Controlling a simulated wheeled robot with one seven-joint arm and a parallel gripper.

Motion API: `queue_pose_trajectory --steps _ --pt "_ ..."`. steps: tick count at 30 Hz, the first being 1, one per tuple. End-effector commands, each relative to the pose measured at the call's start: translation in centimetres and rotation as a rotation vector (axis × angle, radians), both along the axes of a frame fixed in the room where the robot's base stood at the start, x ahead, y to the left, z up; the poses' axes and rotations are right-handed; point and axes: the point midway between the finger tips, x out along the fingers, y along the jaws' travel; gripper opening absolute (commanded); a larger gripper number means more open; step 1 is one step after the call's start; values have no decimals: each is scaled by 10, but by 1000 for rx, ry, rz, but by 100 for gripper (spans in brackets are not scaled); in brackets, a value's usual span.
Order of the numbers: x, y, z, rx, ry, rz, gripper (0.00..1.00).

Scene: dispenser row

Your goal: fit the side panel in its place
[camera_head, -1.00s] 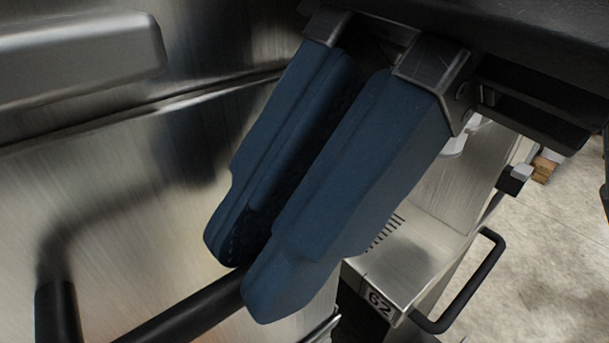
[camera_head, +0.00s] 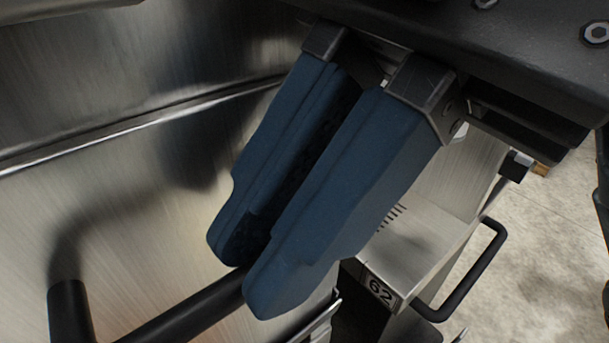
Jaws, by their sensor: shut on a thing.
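The side panel appears to be the brushed steel sheet (camera_head: 130,190) that fills the left of the view. A black bar handle (camera_head: 175,318) stands off its face, with a dark post at the lower left. My gripper (camera_head: 246,276) has two thick blue fingers pointing down and left. It is shut on the handle, whose bar runs in between the fingertips. The fingers hide the bar's right end and part of the panel. The panel's edges are mostly outside the picture, so I cannot tell how it sits in its place.
To the right is a steel unit with a slotted ledge (camera_head: 424,252) and a label reading 62 (camera_head: 380,289). Another black handle (camera_head: 478,275) sticks out beside it. A seam (camera_head: 130,122) crosses the steel at upper left. Bare concrete floor (camera_head: 545,225) shows at right.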

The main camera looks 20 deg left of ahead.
Motion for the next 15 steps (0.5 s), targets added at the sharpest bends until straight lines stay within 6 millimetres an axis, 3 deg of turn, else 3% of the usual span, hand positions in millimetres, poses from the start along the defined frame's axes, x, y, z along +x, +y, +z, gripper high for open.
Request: queue_pose_trajectory --steps 2,3,12,15 --pt "0 0 -2 2 0 0 0" --pt "0 0 -2 2 0 0 14" --pt "0 0 -1 1 -1 0 42" --pt "0 0 -2 1 -1 0 42"
